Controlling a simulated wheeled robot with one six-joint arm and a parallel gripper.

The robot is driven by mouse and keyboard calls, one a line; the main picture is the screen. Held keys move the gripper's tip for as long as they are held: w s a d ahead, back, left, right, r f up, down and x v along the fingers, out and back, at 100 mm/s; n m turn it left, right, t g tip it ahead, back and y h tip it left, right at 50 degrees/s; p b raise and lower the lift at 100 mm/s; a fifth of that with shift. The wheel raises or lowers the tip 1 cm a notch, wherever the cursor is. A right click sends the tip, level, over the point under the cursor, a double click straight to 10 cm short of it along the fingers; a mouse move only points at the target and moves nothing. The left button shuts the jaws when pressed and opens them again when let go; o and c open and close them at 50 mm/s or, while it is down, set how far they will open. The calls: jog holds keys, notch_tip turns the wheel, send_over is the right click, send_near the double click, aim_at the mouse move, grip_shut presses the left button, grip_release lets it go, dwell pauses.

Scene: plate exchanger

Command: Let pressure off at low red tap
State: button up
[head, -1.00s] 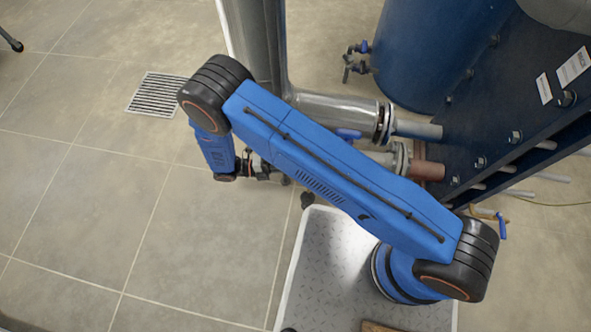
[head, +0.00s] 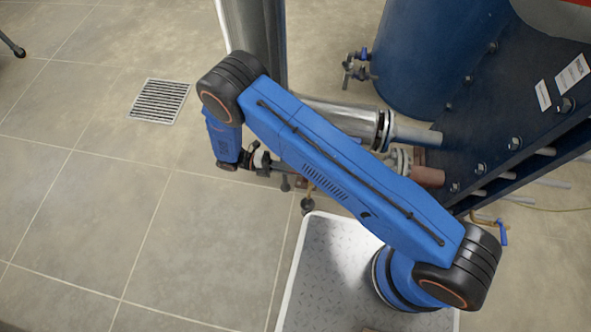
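No red tap handle shows in the head view. A small brass-coloured fitting (head: 308,188) hangs below the pipework, partly hidden behind my arm. A lower reddish-brown pipe stub (head: 428,177) enters the dark blue plate frame. My gripper (head: 278,168) is at the end of the downward wrist, beside the lower pipework and left of the brass fitting. Its fingers are small and partly hidden by the arm, so I cannot tell whether they are open or touch anything.
A steel pipe (head: 340,115) runs above the lower line. A blue tank (head: 415,60) carries a small blue-handled valve (head: 360,66). A brass valve with blue handle (head: 502,234) sits at right. Tiled floor with a drain grate (head: 159,101) is free at left.

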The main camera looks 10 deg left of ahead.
jog(key=o, duration=0.4)
jog(key=shift+c, duration=0.2)
jog(key=shift+a, duration=0.1)
jog(key=a, duration=1.1)
jog(key=shift+s+a, duration=0.2)
jog(key=shift+a, duration=0.2)
